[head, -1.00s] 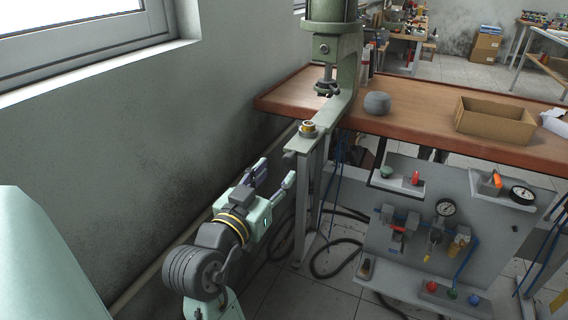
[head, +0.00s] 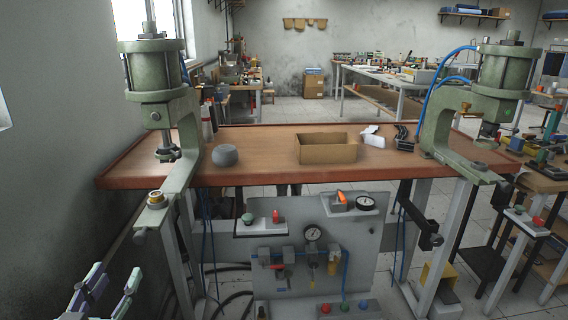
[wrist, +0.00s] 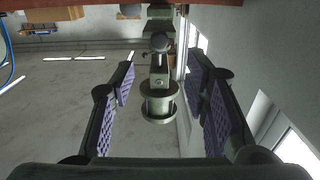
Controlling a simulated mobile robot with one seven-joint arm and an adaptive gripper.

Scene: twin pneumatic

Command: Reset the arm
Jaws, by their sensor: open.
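My gripper (head: 108,290) shows at the lower left of the head view, below and in front of the left press. Its pale green fingers with dark purple pads are apart. In the wrist view my gripper (wrist: 162,95) is open, with nothing between its pads. The left pneumatic press (head: 158,85), green with a cylinder on top, stands at the left end of the bench. A brass-coloured ring part (head: 155,199) sits on its lower bracket. In the wrist view a round metal part (wrist: 158,104) of a press shows beyond the fingers, apart from them.
The brown bench (head: 262,150) holds a grey round speaker-like object (head: 225,155) and an open cardboard box (head: 326,149). A second green press (head: 497,75) stands at the right. A grey valve panel (head: 345,255) with gauges is below the bench front. The wall (head: 65,130) is close on the left.

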